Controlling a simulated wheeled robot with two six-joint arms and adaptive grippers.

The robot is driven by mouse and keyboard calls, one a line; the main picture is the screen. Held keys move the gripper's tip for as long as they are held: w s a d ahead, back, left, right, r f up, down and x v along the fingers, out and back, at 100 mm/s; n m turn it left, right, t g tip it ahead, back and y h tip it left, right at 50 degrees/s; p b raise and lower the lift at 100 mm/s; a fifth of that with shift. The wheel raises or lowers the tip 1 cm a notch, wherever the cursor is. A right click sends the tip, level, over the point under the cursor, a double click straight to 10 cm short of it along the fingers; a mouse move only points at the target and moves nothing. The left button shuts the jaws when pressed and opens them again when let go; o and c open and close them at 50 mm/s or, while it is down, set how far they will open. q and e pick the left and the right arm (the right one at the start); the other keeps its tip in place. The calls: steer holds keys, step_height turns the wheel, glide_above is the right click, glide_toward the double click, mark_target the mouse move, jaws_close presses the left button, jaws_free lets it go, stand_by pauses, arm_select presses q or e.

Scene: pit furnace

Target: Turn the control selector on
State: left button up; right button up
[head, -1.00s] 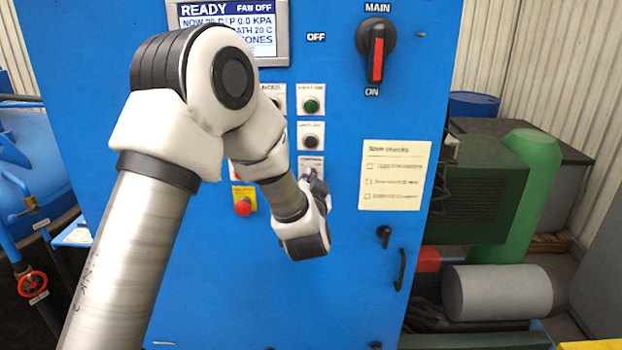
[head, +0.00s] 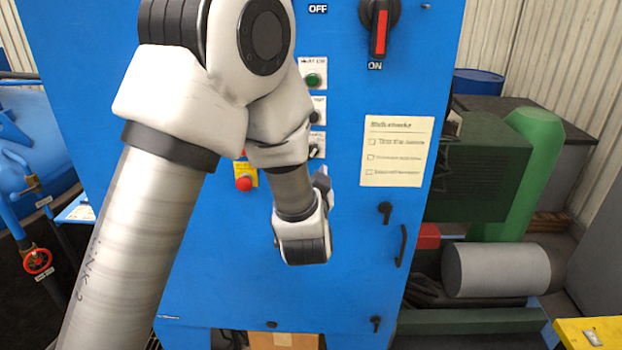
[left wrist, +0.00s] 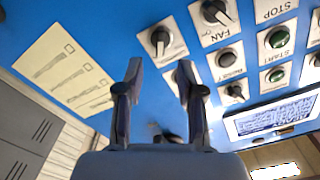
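The control selector (head: 317,146) is a small dark knob on a white plate, lowest in the right column of the blue panel; my arm partly covers it in the head view. A dark selector knob with a pale pointer, apparently the same one, shows in the left wrist view (left wrist: 160,41), just beyond the fingertips. Its plate text and setting cannot be read. My left gripper (left wrist: 158,78) is open and empty, its two fingers apart and facing the panel. In the head view the left gripper (head: 321,182) is just below the selector. My right gripper is not in view.
Close by are the FAN selector (left wrist: 215,12), RESET button (left wrist: 228,59) and several other controls. A red button (head: 244,183) on yellow is left of the gripper. The main switch (head: 380,25) points to ON. A paper note (head: 397,151) is to the right.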

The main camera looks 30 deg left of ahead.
arm_select(q)
steer(key=v, duration=0.5)
steer(key=shift+s, duration=0.1)
